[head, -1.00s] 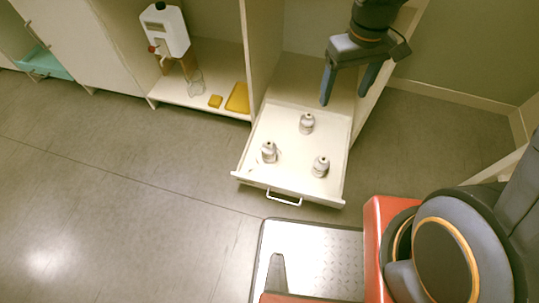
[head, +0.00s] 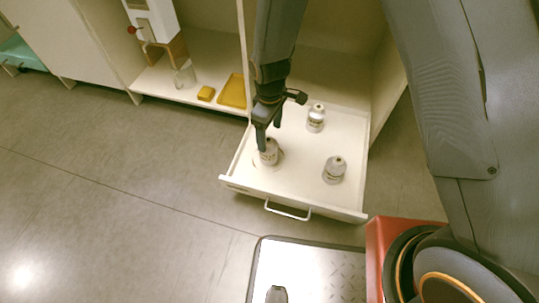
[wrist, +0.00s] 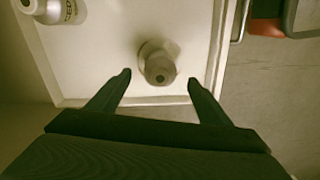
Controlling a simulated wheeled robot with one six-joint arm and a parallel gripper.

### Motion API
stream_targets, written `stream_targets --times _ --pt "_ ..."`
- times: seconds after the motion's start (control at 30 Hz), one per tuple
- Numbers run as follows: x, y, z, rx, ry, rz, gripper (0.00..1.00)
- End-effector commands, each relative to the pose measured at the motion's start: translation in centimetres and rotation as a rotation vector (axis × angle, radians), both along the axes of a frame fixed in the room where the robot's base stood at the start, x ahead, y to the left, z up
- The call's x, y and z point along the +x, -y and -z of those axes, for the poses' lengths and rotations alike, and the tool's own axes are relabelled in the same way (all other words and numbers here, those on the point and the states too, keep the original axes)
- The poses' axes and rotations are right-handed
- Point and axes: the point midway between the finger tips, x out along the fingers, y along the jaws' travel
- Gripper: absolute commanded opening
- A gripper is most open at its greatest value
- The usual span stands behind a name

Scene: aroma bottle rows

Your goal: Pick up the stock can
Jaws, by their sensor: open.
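Three small pale cans with labels and narrow tops stand upright in the open drawer (head: 235,181); I cannot read which one is the stock can. The left can (head: 269,153) is just below my gripper (head: 269,136), partly hidden by a finger. In the wrist view this can (wrist: 158,62) shows between and slightly beyond the tips of my open gripper (wrist: 159,77), with a gap on both sides. The back can (head: 316,118) also shows in the wrist view (wrist: 60,8), its label partly reading "CED". The right can (head: 334,170) stands nearer the drawer front.
The drawer front has a handle (head: 287,211). A cabinet bay to the left holds a white jug (head: 153,18) with a red tap, a clear glass (head: 185,76), a yellow block (head: 206,93) and a yellow tray (head: 232,91). The floor left of the drawer is clear.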

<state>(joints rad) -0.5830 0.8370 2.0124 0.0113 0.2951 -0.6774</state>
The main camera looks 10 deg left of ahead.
Motion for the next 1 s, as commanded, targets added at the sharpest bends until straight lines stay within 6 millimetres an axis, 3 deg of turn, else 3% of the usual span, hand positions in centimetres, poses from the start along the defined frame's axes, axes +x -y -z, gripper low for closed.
stream_targets --times 0.3,0.57,0.8,1.0 --pt "0.0 -0.6 3.6 -0.001 -0.001 -0.027 0.73" --pt "0.1 -0.6 5.3 0.0 0.0 -0.026 0.73" --pt "0.1 -0.6 8.6 -0.001 -0.002 -0.025 0.73" --pt "0.1 -0.6 9.2 0.001 0.001 -0.025 0.73"
